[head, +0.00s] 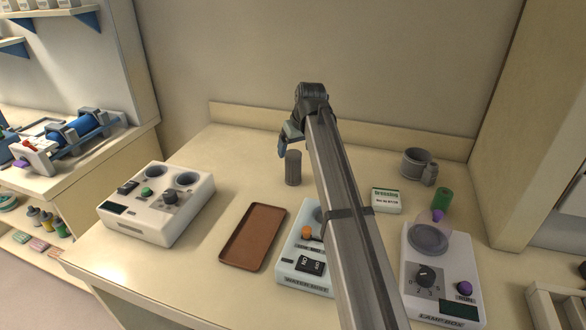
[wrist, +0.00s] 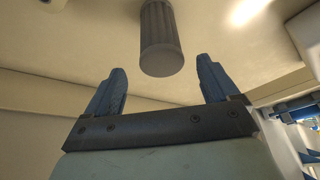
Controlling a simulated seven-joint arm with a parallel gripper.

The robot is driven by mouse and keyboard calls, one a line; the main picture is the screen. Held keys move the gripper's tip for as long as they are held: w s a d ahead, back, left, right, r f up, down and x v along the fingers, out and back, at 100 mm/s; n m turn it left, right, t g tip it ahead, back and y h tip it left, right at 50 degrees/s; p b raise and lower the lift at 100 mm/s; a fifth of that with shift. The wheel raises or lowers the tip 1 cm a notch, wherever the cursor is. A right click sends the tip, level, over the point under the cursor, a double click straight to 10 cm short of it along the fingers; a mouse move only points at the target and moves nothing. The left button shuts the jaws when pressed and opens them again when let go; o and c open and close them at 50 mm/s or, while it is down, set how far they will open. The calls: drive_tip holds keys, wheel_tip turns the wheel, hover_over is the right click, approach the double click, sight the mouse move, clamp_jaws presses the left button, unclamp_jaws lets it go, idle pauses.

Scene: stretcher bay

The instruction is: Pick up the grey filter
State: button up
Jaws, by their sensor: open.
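The grey filter (head: 293,168) is a ribbed grey cylinder standing upright on the table, left of my arm in the head view. In the wrist view the filter (wrist: 161,45) shows at the top, beyond and between the fingertips. My gripper (wrist: 161,82) is open, with two blue fingers apart and nothing between them. In the head view my gripper (head: 284,146) is just above and left of the filter's top, partly hidden by my own wrist. I cannot tell from these views how far apart the gripper and filter are.
A brown tray (head: 254,236) lies in front of the filter. A white device with two wells (head: 155,205) stands left. A water device (head: 304,262) is partly behind my arm. Right are a green-white box (head: 386,201), grey mug (head: 415,163), green cylinder (head: 442,199) and lamp device (head: 440,275).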

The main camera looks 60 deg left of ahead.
sight(292, 160)
drive_tip(key=shift+x, duration=3.6)
drive_tip(key=shift+s+d, duration=0.1)
drive_tip(key=shift+c, duration=0.4)
drive_tip(key=c, duration=1.1)
